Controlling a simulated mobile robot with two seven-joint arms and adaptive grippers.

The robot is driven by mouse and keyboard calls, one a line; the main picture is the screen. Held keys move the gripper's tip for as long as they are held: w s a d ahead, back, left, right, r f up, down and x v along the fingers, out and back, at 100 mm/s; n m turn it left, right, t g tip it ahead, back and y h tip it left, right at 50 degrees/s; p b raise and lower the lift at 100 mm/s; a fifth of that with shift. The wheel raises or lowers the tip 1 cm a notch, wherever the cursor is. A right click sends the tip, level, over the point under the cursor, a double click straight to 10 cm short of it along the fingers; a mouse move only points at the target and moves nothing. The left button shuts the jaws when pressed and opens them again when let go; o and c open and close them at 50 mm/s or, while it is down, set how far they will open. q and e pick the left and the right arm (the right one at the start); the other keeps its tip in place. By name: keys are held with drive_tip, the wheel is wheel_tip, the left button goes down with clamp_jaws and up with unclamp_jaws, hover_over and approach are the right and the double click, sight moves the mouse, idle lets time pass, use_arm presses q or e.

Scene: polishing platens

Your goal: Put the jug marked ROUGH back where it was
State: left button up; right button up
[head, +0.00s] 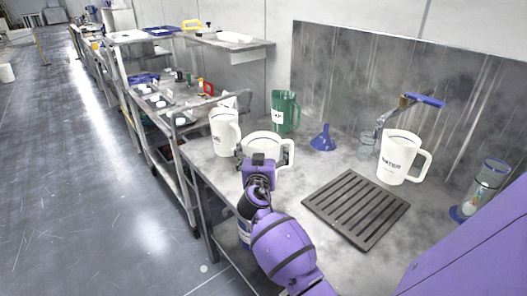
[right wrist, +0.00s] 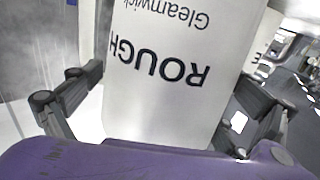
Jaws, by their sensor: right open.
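The white jug marked ROUGH (right wrist: 175,50) fills the middle of the right wrist view, its lettering upside down there. In the head view a white jug (head: 264,142) stands on the steel bench just beyond my right gripper (head: 258,162), its handle to the right; the gripper hides its lower front. In the right wrist view the fingers of my right gripper (right wrist: 165,88) are open, one to each side of the ROUGH jug. Contact with it cannot be told. My left gripper is not in view.
A second white jug (head: 223,133) stands close on the left. A green jug (head: 285,111), a blue funnel (head: 323,138) and a white WATER jug (head: 398,157) stand on the bench (head: 290,180). A dark slotted drain grate (head: 356,208) lies front right. Shelved carts (head: 165,110) adjoin the left.

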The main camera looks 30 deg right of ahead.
drive_tip(key=shift+r, duration=0.1)
drive_tip(key=shift+r+p, duration=0.3)
drive_tip(key=shift+r, duration=0.05)
drive_tip(key=b+v, duration=0.1)
drive_tip(key=v, duration=1.1)
drive_tip(key=shift+f+b, duration=0.3)
drive_tip(key=shift+b, duration=0.05)
